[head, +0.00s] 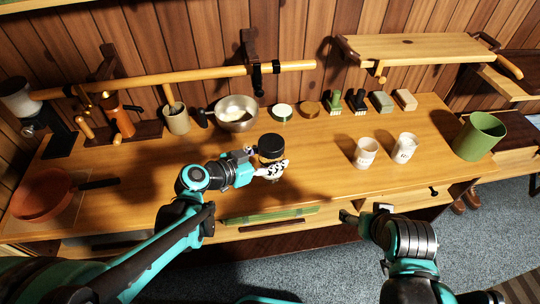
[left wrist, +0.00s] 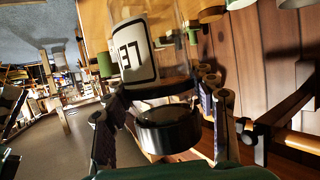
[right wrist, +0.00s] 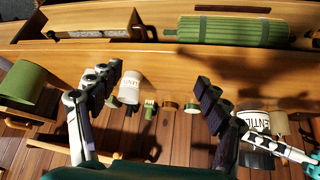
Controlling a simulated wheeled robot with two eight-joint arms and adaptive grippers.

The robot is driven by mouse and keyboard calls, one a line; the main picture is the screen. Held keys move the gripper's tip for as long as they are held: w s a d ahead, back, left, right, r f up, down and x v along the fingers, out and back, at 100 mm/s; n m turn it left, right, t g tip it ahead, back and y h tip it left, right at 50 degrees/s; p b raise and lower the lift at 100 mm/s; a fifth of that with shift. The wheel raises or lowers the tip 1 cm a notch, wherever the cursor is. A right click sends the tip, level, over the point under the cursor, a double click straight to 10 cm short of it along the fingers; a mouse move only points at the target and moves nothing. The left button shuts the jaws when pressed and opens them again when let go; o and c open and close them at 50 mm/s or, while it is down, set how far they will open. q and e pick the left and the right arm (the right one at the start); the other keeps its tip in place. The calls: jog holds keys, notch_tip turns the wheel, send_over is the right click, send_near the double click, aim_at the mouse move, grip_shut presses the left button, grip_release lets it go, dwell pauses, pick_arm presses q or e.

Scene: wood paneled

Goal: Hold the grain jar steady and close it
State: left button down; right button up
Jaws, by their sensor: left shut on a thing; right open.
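The grain jar (head: 270,158) is clear glass with a dark lid (head: 271,146) on its top end. It stands upright at the middle of the bench. In the left wrist view, the jar's label (left wrist: 133,52) and the dark lid (left wrist: 166,130) show between the fingers. I cannot tell whether the lid is fully seated. In the right wrist view, the jar's label (right wrist: 262,124) shows at the right. My right gripper (head: 364,212) is open and empty near the bench's front edge, right of the jar.
Two white cups (head: 365,152) (head: 404,147) and a green pot (head: 479,136) stand to the right. A metal bowl (head: 237,113) and several small items line the back. Bench between jar and cups is clear.

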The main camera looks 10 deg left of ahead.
jog(key=w+a+r+n+g, duration=0.1)
jog(key=w+a+r+n, duration=0.3)
jog(key=r+n, duration=0.15)
notch_tip(320, 180, up, 11)
jog(key=n+g, duration=0.6)
jog(key=n, duration=1.4)
send_over(271, 142)
jog(key=shift+w+f, duration=0.1)
jog(key=shift+f, duration=0.05)
jog(key=shift+f, duration=4)
jog(key=c, duration=1.2)
